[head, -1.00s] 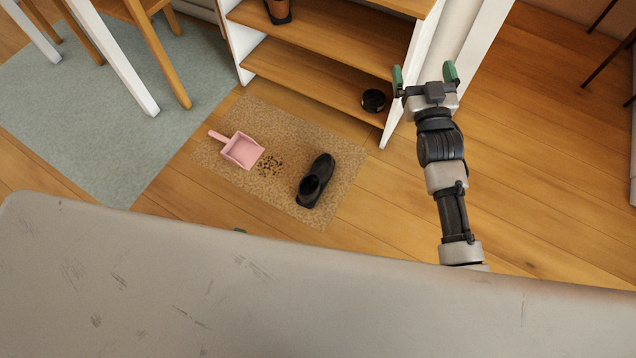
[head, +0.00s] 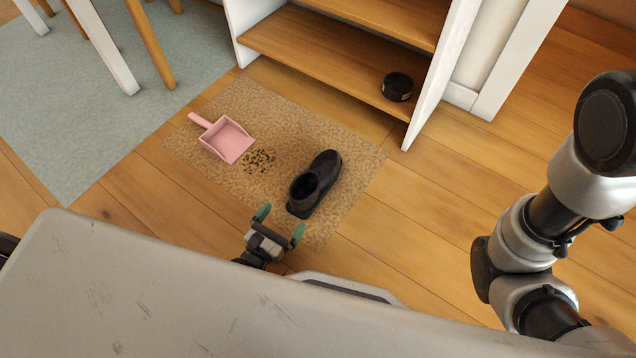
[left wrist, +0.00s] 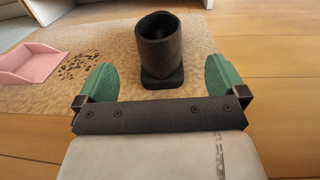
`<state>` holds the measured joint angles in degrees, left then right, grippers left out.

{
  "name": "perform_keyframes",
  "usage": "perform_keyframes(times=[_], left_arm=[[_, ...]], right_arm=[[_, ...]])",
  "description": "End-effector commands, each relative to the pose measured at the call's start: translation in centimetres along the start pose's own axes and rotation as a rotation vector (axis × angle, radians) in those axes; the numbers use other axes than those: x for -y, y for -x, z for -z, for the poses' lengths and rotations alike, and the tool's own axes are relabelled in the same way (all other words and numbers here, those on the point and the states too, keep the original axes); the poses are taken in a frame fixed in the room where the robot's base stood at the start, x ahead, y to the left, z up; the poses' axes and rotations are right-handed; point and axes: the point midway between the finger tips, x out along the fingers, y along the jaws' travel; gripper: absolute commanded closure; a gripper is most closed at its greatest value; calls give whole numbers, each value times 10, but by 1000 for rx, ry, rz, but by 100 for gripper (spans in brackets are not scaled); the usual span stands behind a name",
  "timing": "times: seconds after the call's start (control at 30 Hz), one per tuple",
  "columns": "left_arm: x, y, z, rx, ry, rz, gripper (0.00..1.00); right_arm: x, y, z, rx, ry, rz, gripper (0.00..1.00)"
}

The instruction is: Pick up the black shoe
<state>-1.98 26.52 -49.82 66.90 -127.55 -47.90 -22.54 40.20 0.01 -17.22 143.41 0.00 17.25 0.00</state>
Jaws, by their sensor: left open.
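The black shoe (head: 316,182) stands upright on the brown mat, its opening towards me and its toe pointing away towards the shelf. My left gripper (head: 283,222) is open and empty, just in front of the shoe's heel end. In the left wrist view the shoe (left wrist: 161,50) stands ahead of and between the two green fingertips (left wrist: 162,80), apart from them. In the head view my right arm (head: 540,235) shows at the right; its gripper is out of view.
A pink dustpan (head: 227,139) and a patch of dark crumbs (head: 259,160) lie on the mat (head: 235,100) left of the shoe. A wooden shelf (head: 320,58) with white sides stands behind, holding a round black object (head: 398,86). Bare floor (head: 430,215) is to the right.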

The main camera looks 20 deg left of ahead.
Motion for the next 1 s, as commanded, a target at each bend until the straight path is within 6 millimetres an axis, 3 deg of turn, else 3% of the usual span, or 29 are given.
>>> perform_keyframes(times=[0.1,0.37,0.63,1.0], left_arm=[[0,-22,2,3,2,-2,0],[-1,-44,3,0,3,-3,0],[-2,-83,9,1,4,-3,0],[-3,-92,6,-2,3,-2,3]], right_arm=[[2,9,2,2,0,0,0],[4,18,5,4,0,0,0],[8,41,13,5,0,0,0],[9,42,13,5,0,0,0]])
